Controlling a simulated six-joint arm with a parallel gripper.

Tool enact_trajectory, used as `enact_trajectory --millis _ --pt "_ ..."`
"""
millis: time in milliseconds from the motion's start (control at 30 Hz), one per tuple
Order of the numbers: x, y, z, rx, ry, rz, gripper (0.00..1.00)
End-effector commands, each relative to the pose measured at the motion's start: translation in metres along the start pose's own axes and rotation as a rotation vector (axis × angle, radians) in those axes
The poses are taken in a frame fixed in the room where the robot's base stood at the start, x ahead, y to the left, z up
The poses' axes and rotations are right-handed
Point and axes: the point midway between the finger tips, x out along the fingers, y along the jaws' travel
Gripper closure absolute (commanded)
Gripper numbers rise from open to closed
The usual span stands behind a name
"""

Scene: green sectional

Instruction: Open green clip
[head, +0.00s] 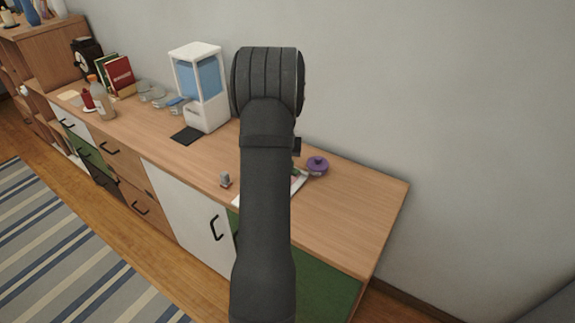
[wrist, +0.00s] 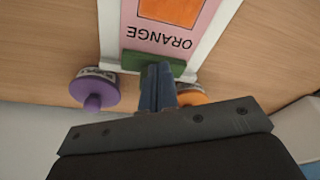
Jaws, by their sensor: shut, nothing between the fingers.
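The green clip (wrist: 152,61) is a dark green bar across the end of a white clipboard (wrist: 207,45). It lies over a pink sheet (wrist: 200,40) with an orange picture and the word ORANGE, upside down in the wrist view. My gripper (wrist: 157,72) is shut and empty, its fingertips right at the clip's near edge; I cannot tell whether they touch it. In the head view my arm hides the gripper and most of the clipboard; a white corner (head: 299,184) shows to the right of the arm.
A purple round object (wrist: 95,90) stands left of the clip, and an orange one (wrist: 192,95) is partly hidden behind my gripper. The wooden cabinet top (head: 355,195) is clear on the right. A white dispenser (head: 200,85) and a small grey object (head: 225,180) stand to the left.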

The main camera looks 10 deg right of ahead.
Motion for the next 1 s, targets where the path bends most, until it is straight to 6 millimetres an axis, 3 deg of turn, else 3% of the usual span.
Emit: enact_trajectory --millis 667,1000 --pt "0.004 0.009 -0.014 0.0 -0.002 0.0 1.0" --pt "-0.003 0.004 -0.009 0.0 0.001 0.0 1.0"
